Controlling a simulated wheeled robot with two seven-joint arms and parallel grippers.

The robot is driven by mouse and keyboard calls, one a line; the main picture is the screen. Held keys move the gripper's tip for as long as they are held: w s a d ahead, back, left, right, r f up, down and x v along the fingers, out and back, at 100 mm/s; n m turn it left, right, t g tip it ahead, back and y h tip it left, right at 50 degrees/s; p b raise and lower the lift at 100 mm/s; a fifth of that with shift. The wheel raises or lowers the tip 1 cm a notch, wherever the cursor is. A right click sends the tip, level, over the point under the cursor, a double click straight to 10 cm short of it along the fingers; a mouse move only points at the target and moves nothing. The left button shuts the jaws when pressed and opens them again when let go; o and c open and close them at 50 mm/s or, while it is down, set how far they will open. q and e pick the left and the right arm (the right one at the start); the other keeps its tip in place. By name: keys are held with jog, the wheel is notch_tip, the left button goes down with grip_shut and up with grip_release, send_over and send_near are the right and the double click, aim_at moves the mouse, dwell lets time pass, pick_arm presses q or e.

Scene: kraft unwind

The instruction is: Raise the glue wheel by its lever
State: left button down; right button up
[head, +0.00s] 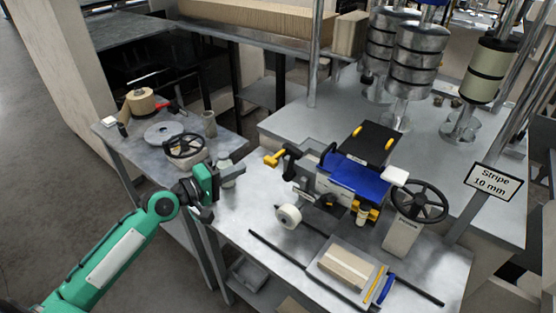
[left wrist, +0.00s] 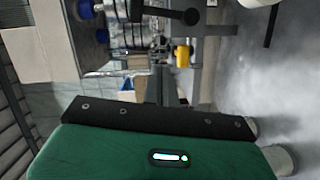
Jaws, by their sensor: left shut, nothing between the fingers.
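The glue machine (head: 345,185), with a blue cover and black top, stands on the metal table. A lever with a yellow grip (head: 274,158) sticks out at its left side on a black arm. A white wheel (head: 288,217), likely the glue wheel, sits low at its front left. My left gripper (head: 208,213) is shut and empty, apart from the lever, to its lower left near the table's left edge. In the left wrist view, a yellow part (left wrist: 182,55), which looks like the lever grip, shows beyond the fingers. My right gripper is in neither view.
A white bottle (head: 226,172) stands close beside my left gripper. A tray (head: 345,268) with a kraft piece lies in front.

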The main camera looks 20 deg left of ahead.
pick_arm(q)
jog(key=w+d+p, duration=0.6)
jog(key=w+d, duration=0.1)
jog(key=d, duration=0.2)
jog(key=shift+w, duration=0.15)
dwell(0.5)
jog(key=shift+s+d+f+p, duration=0.1)
jog(key=shift+s+d+p, duration=0.2)
jog(key=shift+d+p, duration=0.3)
